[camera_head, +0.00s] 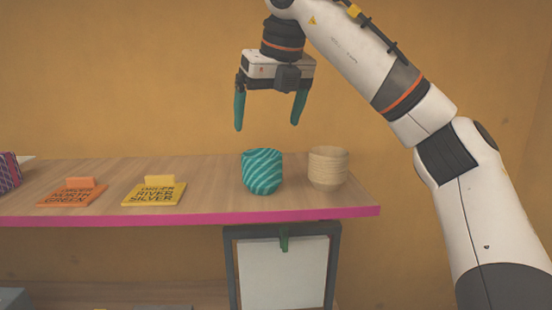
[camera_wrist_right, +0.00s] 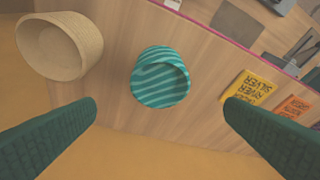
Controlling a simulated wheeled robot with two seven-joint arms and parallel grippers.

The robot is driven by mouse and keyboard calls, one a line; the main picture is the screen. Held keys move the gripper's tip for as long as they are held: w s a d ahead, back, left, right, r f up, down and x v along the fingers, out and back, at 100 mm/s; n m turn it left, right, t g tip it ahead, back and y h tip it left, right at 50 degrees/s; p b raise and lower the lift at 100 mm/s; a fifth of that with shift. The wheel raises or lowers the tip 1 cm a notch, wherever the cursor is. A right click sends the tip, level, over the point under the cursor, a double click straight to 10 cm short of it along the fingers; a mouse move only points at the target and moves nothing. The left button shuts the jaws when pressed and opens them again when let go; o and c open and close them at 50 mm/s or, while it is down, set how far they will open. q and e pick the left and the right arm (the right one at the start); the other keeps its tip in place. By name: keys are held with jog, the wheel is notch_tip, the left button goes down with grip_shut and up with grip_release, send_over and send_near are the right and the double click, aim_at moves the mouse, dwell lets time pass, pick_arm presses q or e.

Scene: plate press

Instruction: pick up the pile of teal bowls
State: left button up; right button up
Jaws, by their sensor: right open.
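The pile of teal bowls (camera_head: 262,172), with lighter diagonal stripes, stands on the wooden shelf top near its right part. It also shows in the right wrist view (camera_wrist_right: 160,80), between the two fingers and beyond them. My right gripper (camera_head: 268,124) is open and empty, with its green fingers pointing down above the teal pile and apart from it. In the right wrist view, the fingers (camera_wrist_right: 160,108) frame the pile from both sides without touching it. The number of bowls in the pile cannot be told. My left gripper is not in view.
A beige pile of bowls (camera_head: 328,168) stands close to the right of the teal pile. A yellow sign (camera_head: 154,192) and an orange sign (camera_head: 73,193) lie to the left on the shelf top (camera_head: 215,195), which has a pink front edge. A framed white panel (camera_head: 283,272) is below.

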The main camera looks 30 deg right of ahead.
aim_at(262, 154)
jog(key=shift+w+d, duration=0.1)
jog(key=shift+d, duration=0.3)
jog(key=x, duration=0.1)
jog(key=p+x, duration=0.1)
jog(key=x, duration=0.3)
jog(key=shift+a+f+p, duration=0.25)
jog(key=shift+f+p, duration=0.05)
jog(key=shift+w+d+f+p, duration=0.1)
jog(key=shift+w+f+p, duration=0.1)
jog(key=shift+f+p, duration=0.3)
jog(key=x, duration=0.1)
jog(key=p+x, duration=0.1)
jog(key=x, duration=0.1)
jog(key=shift+a+f, duration=0.2)
jog(key=shift+f, duration=0.15)
jog(key=shift+w+f, duration=0.15)
jog(key=shift+f, duration=0.35)
jog(key=shift+r, duration=0.1)
jog(key=c, duration=1.1)
notch_tip(262, 154, up, 9)
jog(key=shift+f+b, duration=0.1)
jog(key=shift+b, duration=0.65)
jog(key=shift+c, duration=0.2)
jog(key=shift+r, duration=0.55)
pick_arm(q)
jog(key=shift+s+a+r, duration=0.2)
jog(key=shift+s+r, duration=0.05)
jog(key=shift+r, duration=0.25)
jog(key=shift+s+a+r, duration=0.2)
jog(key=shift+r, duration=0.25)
